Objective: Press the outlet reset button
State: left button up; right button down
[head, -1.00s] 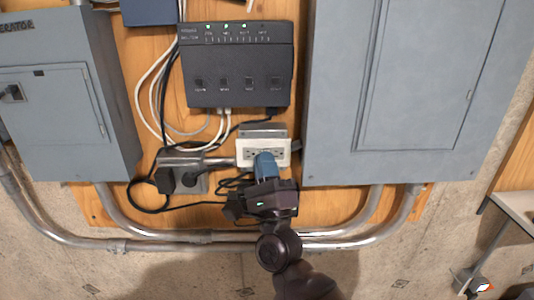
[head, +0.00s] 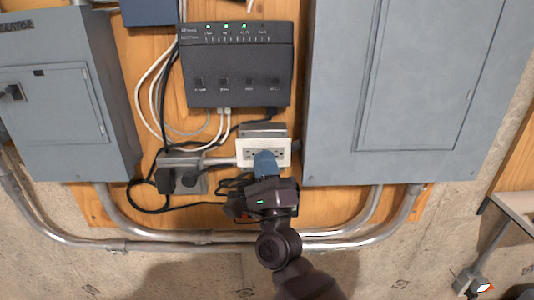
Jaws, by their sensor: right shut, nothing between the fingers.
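The white outlet (head: 281,146) is mounted on the wooden board below the black box. My right gripper (head: 265,156) is at the outlet's front, with its blue fingertips shut and empty over the lower middle of the outlet face. The reset button cannot be made out; the fingertips cover part of the outlet's middle. Whether the tips touch the face cannot be told from this view. My left gripper is not in view.
A black box (head: 237,64) with green lights hangs above the outlet. A grey panel (head: 335,110) stands close on the right, another (head: 60,130) on the left. Black plugs and cables (head: 165,180) lie left of the outlet. Metal conduit (head: 330,237) runs below.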

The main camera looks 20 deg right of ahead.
jog(key=shift+s+a, duration=0.2)
jog(key=shift+s, duration=0.5)
jog(key=shift+s+a+p, duration=0.1)
jog(key=shift+s+a, duration=0.1)
jog(key=shift+s, duration=0.6)
jog(key=shift+s+a+p, duration=0.15)
jog(key=shift+s+a, duration=0.1)
jog(key=shift+s, duration=0.6)
jog(key=shift+s+a+p, duration=0.1)
jog(key=shift+s+a, duration=0.1)
jog(key=shift+s, duration=0.6)
notch_tip(320, 180, down, 18)
jog(key=w+d+f+n+g+y, duration=0.15)
jog(key=n+g+y, duration=0.6)
jog(key=n, duration=1.55)
jog(key=s+d+f+n+g+h, duration=0.1)
jog(key=s+d+f+g+h, duration=0.2)
jog(key=s+d+f, duration=0.3)
jog(key=s+d+f+n+g+h, duration=0.1)
jog(key=s+d+f+g+h, duration=0.2)
jog(key=s+f, duration=0.8)
jog(key=d+f+g, duration=0.1)
jog(key=d+g, duration=0.1)
jog(key=d, duration=0.1)
jog(key=shift+s+d+f+n, duration=0.2)
jog(key=shift+d+f+n, duration=0.05)
jog(key=shift+d+n, duration=0.1)
